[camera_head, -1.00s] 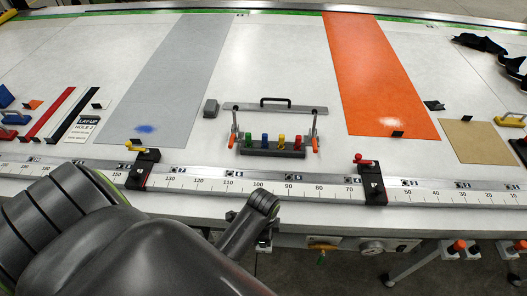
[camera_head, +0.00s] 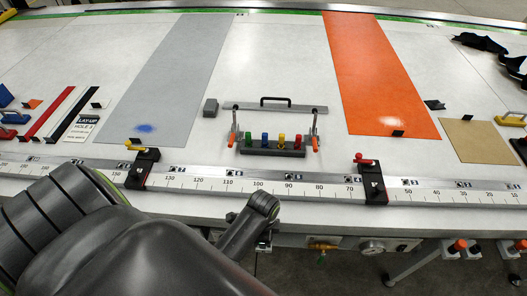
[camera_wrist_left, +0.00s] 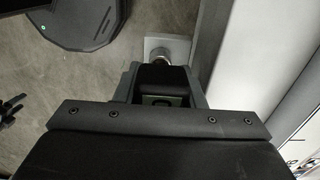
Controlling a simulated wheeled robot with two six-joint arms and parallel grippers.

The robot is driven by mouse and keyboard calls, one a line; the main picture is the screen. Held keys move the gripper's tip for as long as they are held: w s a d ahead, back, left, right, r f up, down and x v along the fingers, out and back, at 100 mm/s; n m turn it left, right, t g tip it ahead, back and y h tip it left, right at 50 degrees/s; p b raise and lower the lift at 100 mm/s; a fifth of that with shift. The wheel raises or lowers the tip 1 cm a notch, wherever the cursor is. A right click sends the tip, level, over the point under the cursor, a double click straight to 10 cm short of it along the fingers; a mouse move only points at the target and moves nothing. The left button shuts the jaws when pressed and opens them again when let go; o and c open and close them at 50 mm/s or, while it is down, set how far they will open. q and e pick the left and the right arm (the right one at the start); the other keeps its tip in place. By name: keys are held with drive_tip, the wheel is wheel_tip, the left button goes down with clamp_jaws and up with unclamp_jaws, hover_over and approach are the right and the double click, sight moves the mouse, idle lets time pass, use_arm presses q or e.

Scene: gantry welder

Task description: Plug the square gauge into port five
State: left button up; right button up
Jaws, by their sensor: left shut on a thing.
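My left gripper (camera_wrist_left: 165,92) shows in the left wrist view, with its fingers shut around a dark block. Just beyond the fingertips is a pale grey square piece (camera_wrist_left: 181,46) with a round metal fitting, likely the square gauge. Its face is not readable. In the head view my left wrist (camera_head: 262,215) is at the table's front edge, and the fingers are mostly hidden below it. A small number tag, apparently 5 (camera_head: 292,177), is on the front rail. I cannot make out a port there. My right gripper is not in view.
A scale rail (camera_head: 220,184) with black clamps (camera_head: 374,184) runs along the table's front. Below the edge are a brass valve (camera_head: 322,245) and a round dial (camera_head: 372,247). A rack of coloured pegs (camera_head: 272,150) stands on the table. The wrist view shows a dark base (camera_wrist_left: 75,22) on the floor.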

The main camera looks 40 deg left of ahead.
use_arm(q)
drive_tip(key=shift+f+b, duration=0.4)
drive_tip(key=shift+f, duration=0.8)
drive_tip(key=o, duration=1.1)
drive_tip(key=shift+s+r, duration=0.1)
drive_tip(key=shift+w+r, duration=0.15)
drive_tip(key=shift+w, duration=0.05)
